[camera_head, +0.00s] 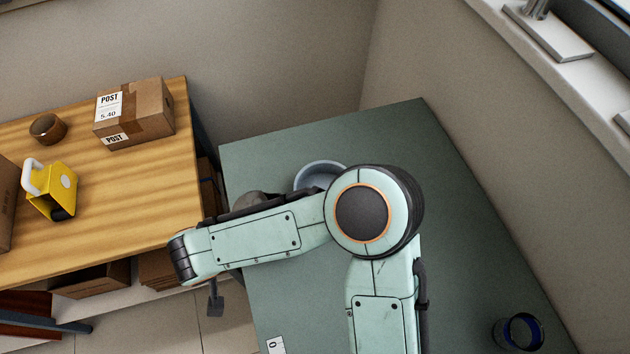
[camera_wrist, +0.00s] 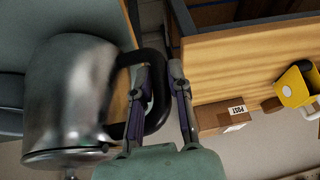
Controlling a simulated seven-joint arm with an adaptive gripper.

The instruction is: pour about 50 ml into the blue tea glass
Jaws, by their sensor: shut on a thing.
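A shiny metal jug (camera_wrist: 70,95) with a black handle (camera_wrist: 158,112) fills the left of the wrist view. My gripper (camera_wrist: 158,75) is shut on that handle, with one finger on each side of it. In the head view only a grey part of the jug (camera_head: 250,199) shows behind my arm; I cannot tell its tilt or see any liquid. The blue tea glass (camera_head: 540,331) stands at the lower right of the green table, well apart from the jug. It is dark blue and see-through, and no liquid can be made out in it.
A grey-blue bowl (camera_head: 318,167) is partly hidden behind my arm on the green table (camera_head: 430,130). A wooden bench (camera_head: 120,200) at left holds a parcel (camera_head: 150,118), a tape roll (camera_head: 47,128) and a yellow device (camera_head: 55,190). A small white label (camera_head: 275,345) lies at the table's front.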

